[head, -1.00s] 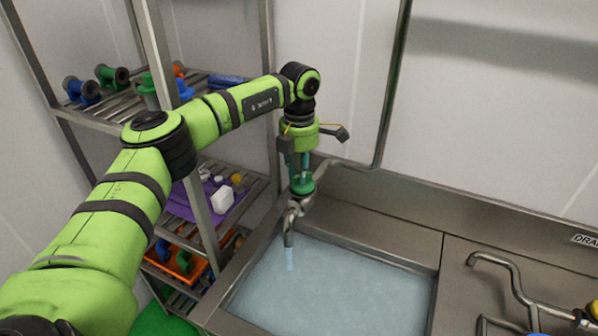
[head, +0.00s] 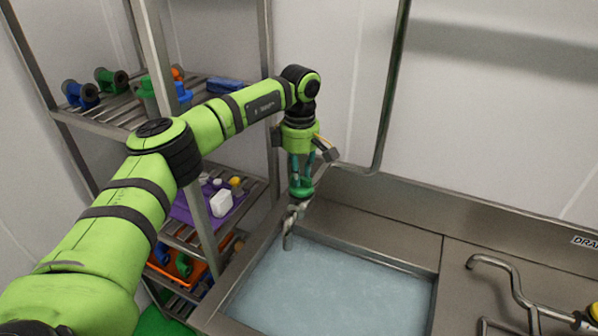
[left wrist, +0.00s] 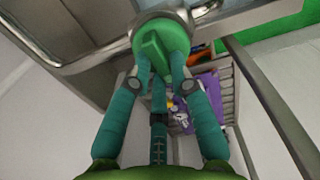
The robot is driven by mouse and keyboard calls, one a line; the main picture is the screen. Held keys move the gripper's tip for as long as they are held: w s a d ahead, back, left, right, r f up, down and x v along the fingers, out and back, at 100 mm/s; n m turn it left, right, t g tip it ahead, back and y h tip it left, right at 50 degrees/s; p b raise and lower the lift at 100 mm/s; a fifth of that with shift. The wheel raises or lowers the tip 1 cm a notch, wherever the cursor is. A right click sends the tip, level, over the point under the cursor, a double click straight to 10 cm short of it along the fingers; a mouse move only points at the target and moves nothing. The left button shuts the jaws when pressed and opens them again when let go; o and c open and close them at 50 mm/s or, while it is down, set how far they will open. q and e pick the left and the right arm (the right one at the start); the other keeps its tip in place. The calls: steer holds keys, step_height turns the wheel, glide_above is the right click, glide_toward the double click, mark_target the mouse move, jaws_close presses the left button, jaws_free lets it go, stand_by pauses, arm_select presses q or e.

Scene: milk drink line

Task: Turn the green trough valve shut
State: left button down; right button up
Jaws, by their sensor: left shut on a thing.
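The green trough valve (head: 301,191) sits on top of the metal spout (head: 290,222) at the trough's back left corner. My left gripper (head: 301,176) points down onto it, with its fingers closed around the handle. In the left wrist view the green valve handle (left wrist: 156,52) is between the teal fingertips (left wrist: 160,72). No water stream shows below the spout. The trough (head: 262,262) holds bluish water. My right gripper is not in view.
A metal rack (head: 205,215) with green, blue and orange fittings, a purple mat and an orange bin stands at the left. A second bent pipe (head: 505,268) is on the counter at the right. A wall pipe (head: 388,110) runs behind the gripper.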

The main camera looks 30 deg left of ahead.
arm_select(q)
steer(key=shift+w+d+m, duration=0.1)
steer(key=shift+m, duration=0.5)
steer(key=c, duration=1.1)
jaws_free()
step_height(320, 180, up, 12)
steer(key=shift+r, duration=0.1)
